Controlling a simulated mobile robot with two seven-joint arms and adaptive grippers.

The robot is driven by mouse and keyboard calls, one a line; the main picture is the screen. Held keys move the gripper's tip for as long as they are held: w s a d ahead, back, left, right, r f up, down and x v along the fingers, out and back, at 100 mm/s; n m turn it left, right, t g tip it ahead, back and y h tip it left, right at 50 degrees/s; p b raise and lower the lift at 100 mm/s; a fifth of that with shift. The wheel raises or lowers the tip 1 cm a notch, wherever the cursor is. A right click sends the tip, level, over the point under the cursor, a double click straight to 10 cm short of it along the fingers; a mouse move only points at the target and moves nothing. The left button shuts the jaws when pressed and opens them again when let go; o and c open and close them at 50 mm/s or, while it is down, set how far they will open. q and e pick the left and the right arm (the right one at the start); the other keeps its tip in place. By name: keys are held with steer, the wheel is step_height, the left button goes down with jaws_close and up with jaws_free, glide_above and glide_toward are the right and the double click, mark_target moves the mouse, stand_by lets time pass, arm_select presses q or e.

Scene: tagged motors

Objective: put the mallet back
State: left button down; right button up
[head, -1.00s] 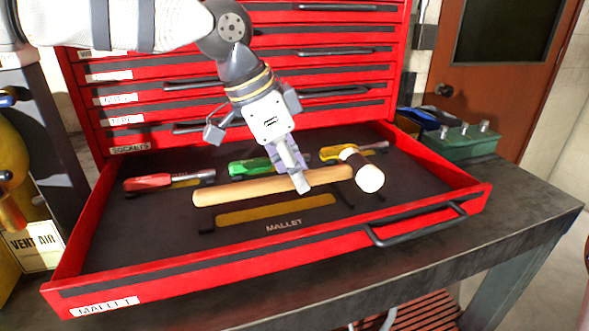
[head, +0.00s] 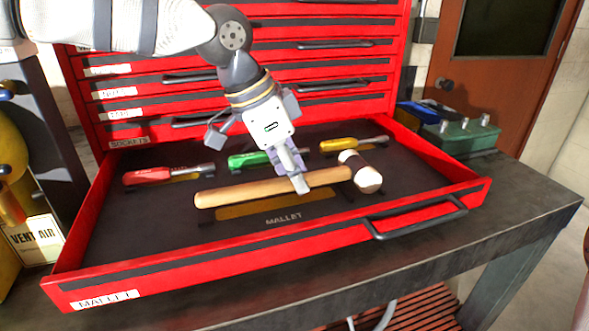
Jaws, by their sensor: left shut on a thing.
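The mallet (head: 240,192) has a long wooden handle and a pale head (head: 361,172) with a dark band, at its right end. My left gripper (head: 297,183) is shut on the handle, right of its middle, and points down. The mallet is over the open red drawer (head: 170,279), just behind the yellow mallet outline (head: 270,204) and the printed word MALLET. Whether it touches the drawer floor I cannot tell. My right gripper is not in view.
Red (head: 150,175), green (head: 250,159) and yellow (head: 350,144) screwdrivers lie along the back of the drawer. The drawer's front handle (head: 420,218) sticks out. A green box (head: 460,136) stands on the bench to the right. Closed drawers rise behind.

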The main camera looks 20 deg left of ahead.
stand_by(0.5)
arm_select(q)
steer(key=shift+f, duration=0.4)
steer(key=c, duration=1.3)
jaws_free()
steer(key=shift+c, duration=0.2)
steer(key=shift+f, duration=0.15)
steer(key=v, duration=1.2)
